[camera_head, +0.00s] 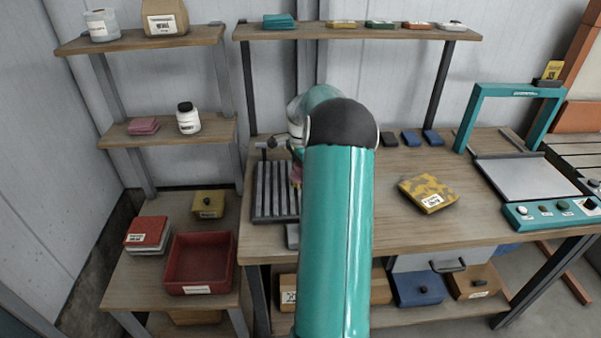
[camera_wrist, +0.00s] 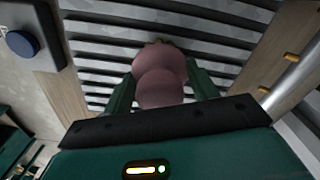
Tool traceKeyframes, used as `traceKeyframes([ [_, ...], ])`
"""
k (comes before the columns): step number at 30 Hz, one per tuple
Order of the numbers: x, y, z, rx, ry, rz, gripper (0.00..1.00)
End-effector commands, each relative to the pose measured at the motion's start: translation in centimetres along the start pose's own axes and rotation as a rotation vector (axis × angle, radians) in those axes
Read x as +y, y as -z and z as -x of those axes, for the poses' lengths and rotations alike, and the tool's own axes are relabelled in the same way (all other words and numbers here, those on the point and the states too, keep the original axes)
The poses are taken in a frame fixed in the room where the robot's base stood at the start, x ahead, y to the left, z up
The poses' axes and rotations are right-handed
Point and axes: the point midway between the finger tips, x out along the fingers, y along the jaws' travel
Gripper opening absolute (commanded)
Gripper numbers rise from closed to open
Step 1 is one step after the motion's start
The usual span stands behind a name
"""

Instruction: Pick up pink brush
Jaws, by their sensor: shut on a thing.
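The pink brush (camera_wrist: 160,85) shows in the wrist view as a rounded pink shape between the two green fingers. My gripper (camera_wrist: 161,92) is shut on it, above a grey slatted rack (camera_wrist: 235,30). In the head view a small bit of pink (camera_head: 296,174) shows beside my teal arm, over the right part of the slatted rack (camera_head: 265,192) on the workbench. My arm hides most of the gripper and brush there. I cannot tell whether the brush still touches the rack.
A teal-framed press (camera_head: 515,165) stands at the right. A red tray (camera_head: 199,263) sits on the lower left table. A shelf (camera_head: 350,32) runs above the bench.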

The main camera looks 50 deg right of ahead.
Motion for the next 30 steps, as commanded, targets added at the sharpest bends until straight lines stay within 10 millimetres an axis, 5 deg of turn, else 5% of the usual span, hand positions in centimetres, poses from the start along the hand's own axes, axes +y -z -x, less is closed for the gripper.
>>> traceKeyframes([
  [8,0.3,0.0,3.5,0.003,0.005,0.000,0.34],
  [16,5.6,-0.1,9.4,0.003,0.004,-0.002,0.34],
  [24,11.5,-0.2,11.7,0.001,0.003,0.000,0.34],
  [30,13.6,-0.2,12.6,0.000,0.001,0.001,0.34],
])
